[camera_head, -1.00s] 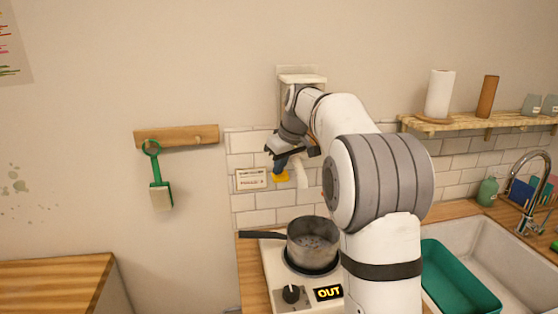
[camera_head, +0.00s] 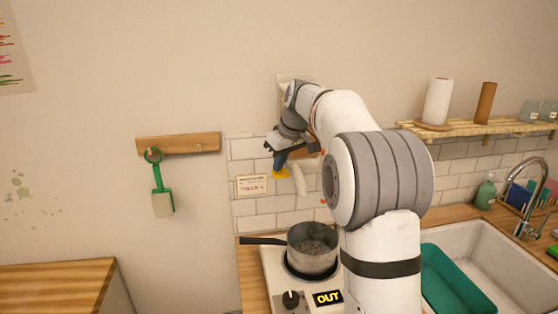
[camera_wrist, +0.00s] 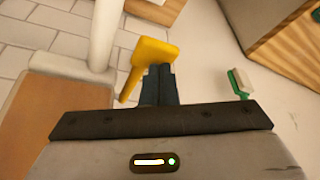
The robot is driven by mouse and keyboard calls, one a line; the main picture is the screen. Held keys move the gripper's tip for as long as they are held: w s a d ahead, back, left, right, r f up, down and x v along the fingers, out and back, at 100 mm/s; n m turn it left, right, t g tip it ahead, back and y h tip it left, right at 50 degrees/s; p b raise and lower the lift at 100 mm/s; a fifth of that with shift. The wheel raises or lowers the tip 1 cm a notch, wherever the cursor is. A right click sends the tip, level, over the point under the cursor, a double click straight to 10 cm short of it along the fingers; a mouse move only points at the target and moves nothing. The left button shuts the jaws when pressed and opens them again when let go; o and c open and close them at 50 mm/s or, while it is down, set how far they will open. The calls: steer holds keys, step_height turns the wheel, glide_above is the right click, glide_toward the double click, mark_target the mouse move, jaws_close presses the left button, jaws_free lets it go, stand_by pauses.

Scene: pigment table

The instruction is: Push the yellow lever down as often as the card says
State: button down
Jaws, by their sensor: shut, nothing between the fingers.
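The yellow lever (camera_head: 281,173) sticks out below a dispenser on the tiled wall. It shows larger in the wrist view (camera_wrist: 150,52), with its wide end at my fingertips. My gripper (camera_head: 279,160) is shut and empty, its dark fingers (camera_wrist: 160,75) right at the lever; I cannot tell for sure whether they touch it. The card (camera_head: 252,185) is fixed to the tiles left of the lever, and its writing is too small to read. My arm hides most of the dispenser.
A grey pot (camera_head: 312,248) stands on the hotplate below, beside a display (camera_head: 328,298) reading "OUT". A green-handled scraper (camera_head: 160,190) hangs from a wooden rail (camera_head: 180,143) at left. A white tube (camera_head: 299,178) hangs by the lever.

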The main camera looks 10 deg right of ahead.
steer(key=shift+r+p, duration=1.75)
steer(key=shift+r, duration=0.6)
steer(key=s+f+m+b, duration=0.1)
steer(key=s+f, duration=0.4)
steer(key=s, duration=0.7)
steer(key=s+f+m+h+b, duration=0.1)
steer(key=s+f+m, duration=0.2)
steer(key=s, duration=1)
steer(key=s+f+m+h+b, duration=0.1)
steer(key=s+f+m+b, duration=0.1)
steer(key=s+f, duration=0.6)
steer(key=s, duration=0.5)
steer(key=shift+a+g, duration=0.15)
steer(key=shift+g, duration=0.15)
